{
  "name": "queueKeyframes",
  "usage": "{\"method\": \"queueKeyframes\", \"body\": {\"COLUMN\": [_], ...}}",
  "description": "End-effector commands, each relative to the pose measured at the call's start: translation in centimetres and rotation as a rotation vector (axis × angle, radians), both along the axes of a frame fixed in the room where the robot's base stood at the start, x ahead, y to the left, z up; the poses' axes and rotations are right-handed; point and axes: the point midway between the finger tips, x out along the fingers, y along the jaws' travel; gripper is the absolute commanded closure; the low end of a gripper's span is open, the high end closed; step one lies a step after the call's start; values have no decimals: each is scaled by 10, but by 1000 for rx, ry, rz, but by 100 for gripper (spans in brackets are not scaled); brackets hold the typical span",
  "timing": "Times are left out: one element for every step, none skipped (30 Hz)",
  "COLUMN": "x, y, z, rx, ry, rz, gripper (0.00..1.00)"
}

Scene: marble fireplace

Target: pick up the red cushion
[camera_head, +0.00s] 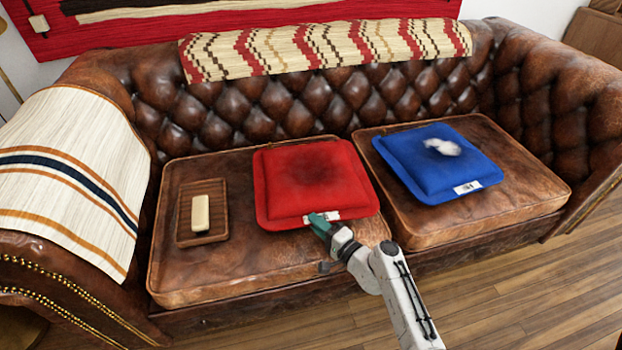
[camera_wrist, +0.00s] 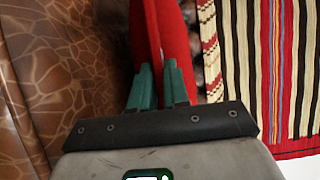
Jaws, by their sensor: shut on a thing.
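The red cushion (camera_head: 300,178) lies on the left seat of the brown leather sofa, with a dark smudge in its middle and a white label on its front edge. My gripper (camera_head: 320,222) is at that front edge, beside the label. In the wrist view, its teal fingers (camera_wrist: 158,78) are on either side of the red cushion's edge (camera_wrist: 149,30), shut on it. The cushion looks flat on the seat; I cannot tell whether its front edge is raised.
A blue cushion (camera_head: 438,165) with a white tuft lies on the right seat. A wooden tray (camera_head: 218,236) holding a pale bar (camera_head: 200,213) is left of the red cushion. A striped throw (camera_head: 65,165) covers the left armrest; a patterned one (camera_head: 330,45) hangs over the backrest.

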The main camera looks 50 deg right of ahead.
Motion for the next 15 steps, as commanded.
{"method": "queueKeyframes", "body": {"x": [0, 0, 0, 0, 0, 0, 0, 0, 0, 0, 0, 0, 0, 0, 0], "y": [0, 0, 0, 0, 0, 0, 0, 0, 0, 0, 0, 0, 0, 0, 0], "z": [-1, -1, -1, -1, -1, -1, 1, 1, 1, 1, 1, 1, 1, 2, 3], "rx": [0, 0, 0, 0, 0, 0, -2, -2, -2, -2, -2, -2, -2, -2, -1], "ry": [1, 1, 1, 1, 1, 1, -2, -2, -2, -2, -2, -2, -2, -2, -2], "rz": [0, 0, 0, 0, 0, 0, 0, 0, 0, 0, 0, 0, 0, 0, 0], "gripper": [100, 100, 100, 100, 100, 100, 100, 100, 100, 100, 100, 100, 100, 100, 100]}}
